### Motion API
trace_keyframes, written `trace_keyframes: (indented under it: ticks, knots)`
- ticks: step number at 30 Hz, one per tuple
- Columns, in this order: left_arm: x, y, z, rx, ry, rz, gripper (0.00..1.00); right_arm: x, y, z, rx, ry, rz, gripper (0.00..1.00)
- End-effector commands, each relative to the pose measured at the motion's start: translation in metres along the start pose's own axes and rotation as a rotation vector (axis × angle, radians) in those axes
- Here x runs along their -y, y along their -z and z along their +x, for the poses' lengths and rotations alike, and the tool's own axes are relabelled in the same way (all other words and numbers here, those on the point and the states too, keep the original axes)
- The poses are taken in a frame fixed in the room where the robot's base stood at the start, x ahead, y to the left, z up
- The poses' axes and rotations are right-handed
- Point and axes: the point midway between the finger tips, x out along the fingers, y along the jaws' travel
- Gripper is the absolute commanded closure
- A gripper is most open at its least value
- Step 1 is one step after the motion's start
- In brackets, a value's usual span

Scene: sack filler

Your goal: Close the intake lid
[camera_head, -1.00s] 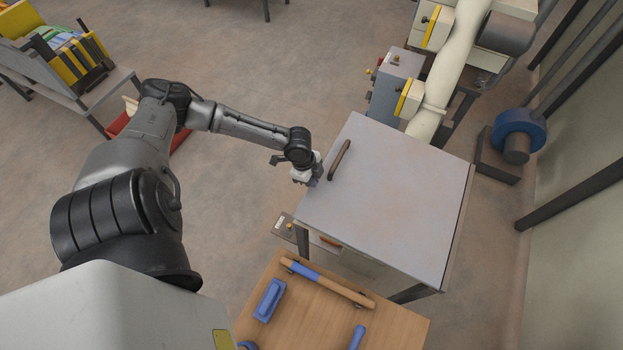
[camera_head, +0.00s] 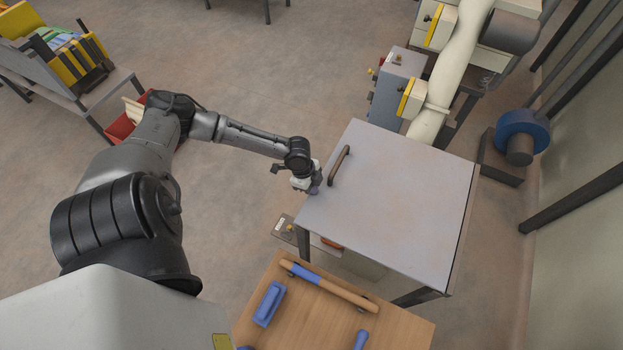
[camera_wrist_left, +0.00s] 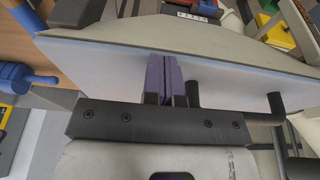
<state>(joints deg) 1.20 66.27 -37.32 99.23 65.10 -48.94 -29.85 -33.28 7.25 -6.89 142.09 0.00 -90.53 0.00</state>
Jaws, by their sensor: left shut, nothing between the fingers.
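The intake lid (camera_head: 395,205) is a flat grey panel at the right of centre in the head view, with a dark bar handle (camera_head: 339,166) near its left edge. I cannot tell how far it stands open. My left gripper (camera_head: 314,188) is shut and empty at the lid's left edge, just beside the handle. In the left wrist view its purple fingertips (camera_wrist_left: 164,80) are together against or very near the pale lid panel (camera_wrist_left: 110,68). The handle (camera_wrist_left: 240,112) stands to their right there. Exact contact is unclear. My right gripper is not in view.
A wooden table (camera_head: 320,325) with a blue-handled tool (camera_head: 325,285) and a blue brush-like item (camera_head: 269,304) is in front of the lid. A pale pipe (camera_head: 450,75) and grey control box (camera_head: 398,85) stand behind it.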

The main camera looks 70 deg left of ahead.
Motion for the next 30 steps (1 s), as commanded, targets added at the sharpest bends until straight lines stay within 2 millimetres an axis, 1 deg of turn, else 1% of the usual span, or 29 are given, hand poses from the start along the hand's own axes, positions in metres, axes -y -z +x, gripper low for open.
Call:
trace_keyframes:
  ticks: [1, 5, 8, 14, 15, 21, 24, 30]
  knots:
    - [-0.003, -0.011, 0.01, 0.021, -0.004, -0.002, 1.0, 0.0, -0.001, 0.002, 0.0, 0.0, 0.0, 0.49]
    - [-0.003, -0.008, 0.0, 0.02, -0.005, -0.001, 1.0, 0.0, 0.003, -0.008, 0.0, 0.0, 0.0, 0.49]
    - [-0.003, -0.004, -0.014, 0.017, -0.004, -0.002, 1.0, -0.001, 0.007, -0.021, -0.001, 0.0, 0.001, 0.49]
    - [-0.001, 0.007, -0.048, 0.007, 0.0, -0.001, 1.0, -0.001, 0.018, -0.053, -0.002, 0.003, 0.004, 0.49]
    - [0.0, 0.003, -0.051, 0.009, 0.003, 0.001, 1.0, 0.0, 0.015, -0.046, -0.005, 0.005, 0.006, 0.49]
    - [0.0, 0.0, -0.092, 0.009, 0.001, 0.002, 1.0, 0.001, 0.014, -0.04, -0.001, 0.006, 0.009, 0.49]
    - [0.0, -0.001, -0.108, 0.008, 0.002, 0.001, 1.0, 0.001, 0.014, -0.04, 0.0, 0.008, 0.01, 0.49]
    - [0.0, -0.002, -0.129, 0.006, 0.002, -0.001, 1.0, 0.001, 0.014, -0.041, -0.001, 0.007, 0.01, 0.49]
